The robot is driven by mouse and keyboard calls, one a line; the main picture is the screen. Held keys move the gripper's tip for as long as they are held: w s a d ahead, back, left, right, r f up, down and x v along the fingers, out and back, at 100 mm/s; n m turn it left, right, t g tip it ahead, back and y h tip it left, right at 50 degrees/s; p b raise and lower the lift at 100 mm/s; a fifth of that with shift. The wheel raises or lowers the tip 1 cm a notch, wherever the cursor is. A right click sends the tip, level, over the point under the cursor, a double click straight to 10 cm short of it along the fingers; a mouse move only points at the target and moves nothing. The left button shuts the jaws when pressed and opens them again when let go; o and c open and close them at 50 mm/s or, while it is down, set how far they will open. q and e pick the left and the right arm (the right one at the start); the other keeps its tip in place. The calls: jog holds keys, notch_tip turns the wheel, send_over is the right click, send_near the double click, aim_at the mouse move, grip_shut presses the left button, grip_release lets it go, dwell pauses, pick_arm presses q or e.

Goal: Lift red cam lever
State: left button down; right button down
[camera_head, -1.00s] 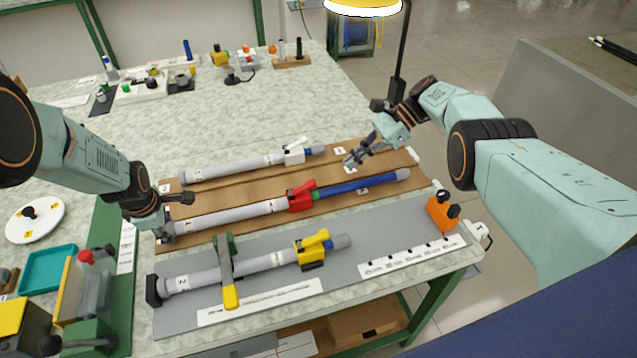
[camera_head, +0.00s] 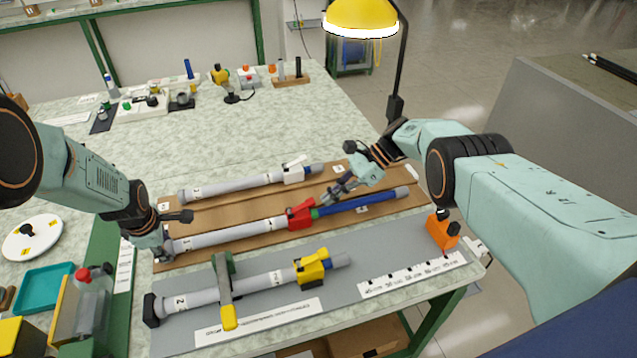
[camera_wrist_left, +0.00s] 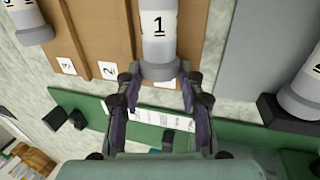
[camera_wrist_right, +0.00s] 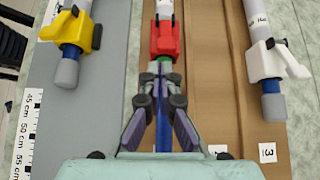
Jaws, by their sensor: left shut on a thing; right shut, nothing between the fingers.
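The red cam lever (camera_head: 300,214) sits on the collar of the grey rod labelled 1 (camera_head: 230,235), where a blue inner rod (camera_head: 365,203) comes out past a green ring. The lever also shows at the top of the right wrist view (camera_wrist_right: 165,38). My left gripper (camera_head: 165,248) is shut on the left end of rod 1; the left wrist view shows its fingers on both sides of the end (camera_wrist_left: 158,70). My right gripper (camera_head: 328,199) is shut and empty, its tips just right of the red lever, above the blue rod. Whether the tips touch the lever, I cannot tell.
A grey rod with a white lever (camera_head: 292,174) lies behind on the brown board. A rod with a yellow lever (camera_head: 313,267) lies in front on the grey mat, under a green and yellow clamp (camera_head: 224,285). An orange block (camera_head: 442,232) stands at the right.

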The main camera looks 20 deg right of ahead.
aim_at(310, 203)
jog(key=shift+x, duration=1.35)
jog(key=shift+w+r+h, duration=0.3)
jog(key=shift+r+h, duration=0.05)
jog(key=shift+h, duration=0.15)
jog(key=shift+s+a+r+h, duration=0.1)
jog(key=shift+a+r+h, duration=0.1)
jog(key=shift+h, duration=0.1)
jog(key=shift+s+a+r+h, duration=0.1)
jog(key=shift+a+r+h, duration=0.05)
jog(key=shift+r+h, duration=0.15)
jog(key=shift+a+r+h, duration=0.35)
jog(key=shift+r+h, duration=0.15)
jog(key=shift+h, duration=0.3)
jog(key=shift+a+r+h, duration=0.3)
jog(key=shift+r+h, duration=0.25)
jog(key=shift+h, duration=0.25)
jog(key=a+r+h, duration=0.1)
jog(key=h, duration=0.1)
jog(key=a+r+h, duration=0.1)
jog(key=h, duration=0.1)
jog(key=shift+a, duration=0.2)
jog(key=shift+a+r+h, duration=0.3)
jog(key=shift+a+h, duration=0.2)
